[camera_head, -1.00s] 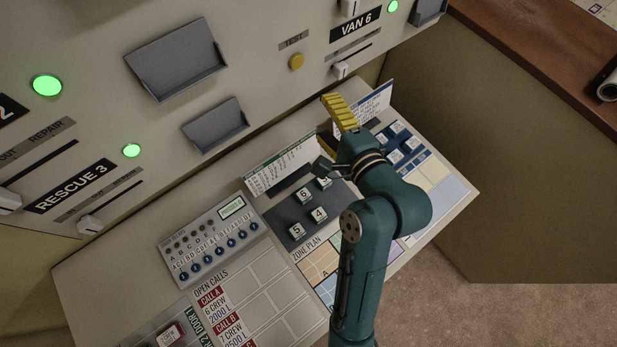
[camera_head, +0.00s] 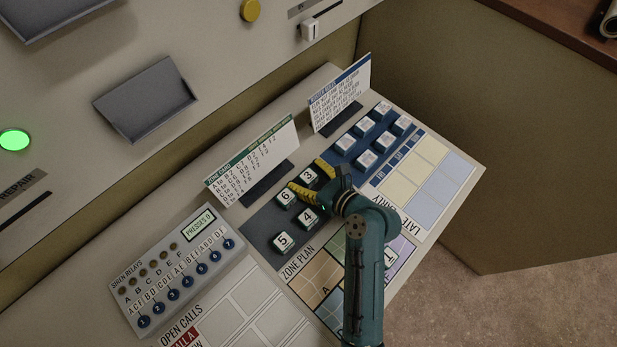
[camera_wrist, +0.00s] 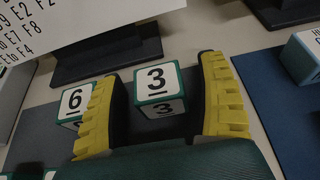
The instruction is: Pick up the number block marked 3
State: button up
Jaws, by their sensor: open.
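The number block marked 3 (camera_head: 308,176) sits on the dark grey mat (camera_head: 262,236) in the head view, at the mat's far end. In the wrist view the block marked 3 (camera_wrist: 159,86) shows its top and a side between the two yellow fingers. My gripper (camera_head: 313,178) is open, with its fingertips around or just above this block; whether they touch it I cannot tell. The block marked 6 (camera_head: 286,197) stands close beside the left finger, and also shows in the wrist view (camera_wrist: 75,101).
Blocks 5 (camera_head: 283,241) and 4 (camera_head: 308,218) share the mat. A zone card (camera_head: 252,162) stands upright behind it. A blue mat with several white-topped blocks (camera_head: 367,159) lies to the right. A block marked 1 (camera_head: 389,258) is on the zone plan.

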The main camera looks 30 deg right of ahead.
jog(key=c, duration=1.1)
